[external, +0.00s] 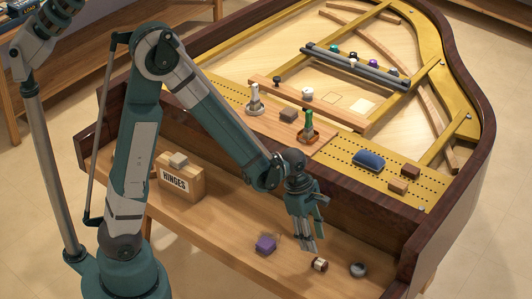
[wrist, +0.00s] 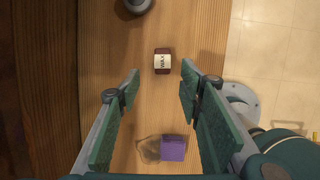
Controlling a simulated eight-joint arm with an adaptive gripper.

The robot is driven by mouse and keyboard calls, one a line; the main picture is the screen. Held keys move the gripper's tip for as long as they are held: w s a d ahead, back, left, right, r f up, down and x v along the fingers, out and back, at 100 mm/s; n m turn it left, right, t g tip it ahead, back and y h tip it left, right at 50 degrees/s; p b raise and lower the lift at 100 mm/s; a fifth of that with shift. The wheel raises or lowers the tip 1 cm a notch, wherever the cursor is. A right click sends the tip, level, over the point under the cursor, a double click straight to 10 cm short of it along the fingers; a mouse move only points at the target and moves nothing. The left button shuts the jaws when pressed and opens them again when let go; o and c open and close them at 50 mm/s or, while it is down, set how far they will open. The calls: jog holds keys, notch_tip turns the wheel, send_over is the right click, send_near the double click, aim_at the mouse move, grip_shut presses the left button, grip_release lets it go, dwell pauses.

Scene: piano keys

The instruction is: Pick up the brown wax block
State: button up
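The brown wax block (external: 319,264) lies on the wooden ledge at the front of the piano, with a pale label around its middle. In the wrist view the wax block (wrist: 162,61) reads "WAX" and lies just beyond my fingertips, roughly centred between them. My gripper (external: 309,249) points down over the ledge, close to the block's upper left in the external view. In the wrist view my gripper (wrist: 160,74) is open, with nothing held between its green-padded fingers. The gap in height between fingertips and block is hard to tell.
A purple block (external: 265,243) lies left of the wax, with a see-through brownish thing (wrist: 149,150) beside it. A dark round object (external: 357,270) sits to the right. A "HINGES" box (external: 180,178) stands further left. The piano's dark wall (external: 365,211) rises behind the ledge.

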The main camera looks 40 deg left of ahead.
aim_at(320, 262)
jog(key=shift+s+d+f, duration=0.15)
jog(key=shift+d+f, duration=0.2)
jog(key=shift+f, duration=0.1)
jog(key=shift+f, duration=0.1)
jog(key=shift+b+x, duration=0.35)
jog(key=shift+x, duration=0.85)
jog(key=shift+b+x, duration=1)
jog(key=shift+x, duration=1.65)
jog(key=shift+s, duration=0.1)
jog(key=shift+c, duration=0.5)
jog(key=c, duration=0.9)
